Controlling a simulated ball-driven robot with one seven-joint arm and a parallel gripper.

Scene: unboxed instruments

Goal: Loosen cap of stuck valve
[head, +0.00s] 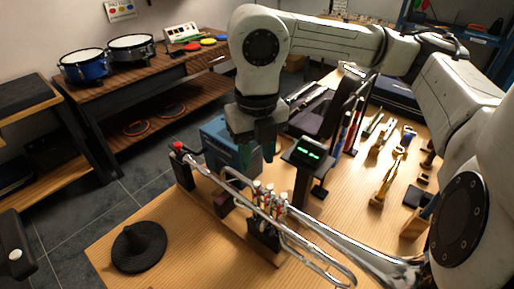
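A silver trumpet (238,184) lies across the wooden table in the middle of the head view. Its valve cluster (268,203) shows several upright valves with pale and red tops; which one is stuck cannot be told. My gripper (262,150) points down above and behind the valves, apart from them as far as I can see. Its dark fingers overlap the dark background, so their gap is unclear. Nothing is clearly seen between them.
A device with a green display (308,153) stands right of the valves. A blue box (217,142) is behind the trumpet. Several small brass parts (388,180) lie at right. The table's front left is mostly clear.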

